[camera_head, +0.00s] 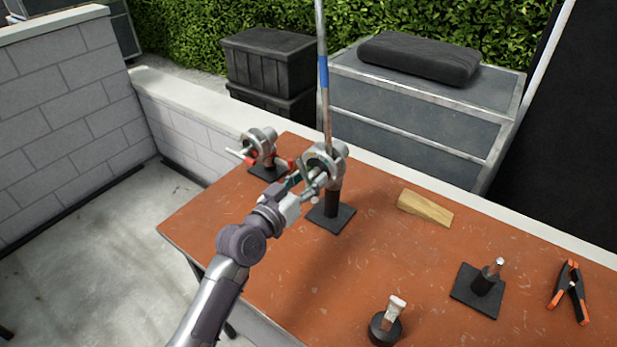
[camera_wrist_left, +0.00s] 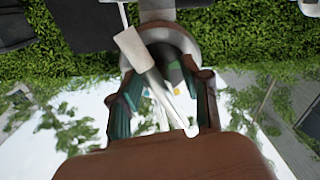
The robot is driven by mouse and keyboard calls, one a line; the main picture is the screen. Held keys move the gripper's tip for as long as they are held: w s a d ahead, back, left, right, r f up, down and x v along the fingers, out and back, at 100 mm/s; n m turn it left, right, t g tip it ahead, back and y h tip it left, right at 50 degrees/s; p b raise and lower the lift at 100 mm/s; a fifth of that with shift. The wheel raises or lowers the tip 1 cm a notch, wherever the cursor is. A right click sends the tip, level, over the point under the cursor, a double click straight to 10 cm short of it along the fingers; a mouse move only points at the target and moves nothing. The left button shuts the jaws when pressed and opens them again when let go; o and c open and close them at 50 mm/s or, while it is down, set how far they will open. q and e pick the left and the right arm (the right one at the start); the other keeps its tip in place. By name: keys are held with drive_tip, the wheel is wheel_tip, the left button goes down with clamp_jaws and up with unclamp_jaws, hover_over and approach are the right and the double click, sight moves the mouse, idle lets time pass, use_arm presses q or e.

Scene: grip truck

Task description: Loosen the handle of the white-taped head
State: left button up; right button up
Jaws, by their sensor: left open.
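A grey grip head (camera_head: 337,155) sits on a black stand with a square base at the table's back edge. A long pole with a blue band (camera_head: 323,72) rises from it. My left gripper (camera_head: 298,184) is at this head's front left side and partly hides it. In the left wrist view the open gripper (camera_wrist_left: 163,108) has a slanting metal handle (camera_wrist_left: 168,92) with a pale, whitish end (camera_wrist_left: 134,48) between or just in front of its fingers. I cannot tell whether they touch. White tape on the head is not clear. My right gripper is not in view.
A second grip head with red parts (camera_head: 262,146) stands close behind to the left. A wooden wedge (camera_head: 425,207), a short stand (camera_head: 484,283), a white-topped piece (camera_head: 397,306) and an orange-tipped clamp (camera_head: 570,289) are on the orange table (camera_head: 290,280). The table's middle is clear.

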use_arm(q)
clamp_jaws()
drive_tip(key=shift+n, duration=0.4)
drive_tip(key=n+p, duration=0.1)
drive_tip(key=n, duration=0.2)
drive_tip(key=shift+n, duration=0.3)
drive_tip(key=n+p, duration=0.1)
drive_tip(key=n, duration=0.3)
drive_tip(key=shift+n+p, duration=0.3)
idle(0.4)
unclamp_jaws()
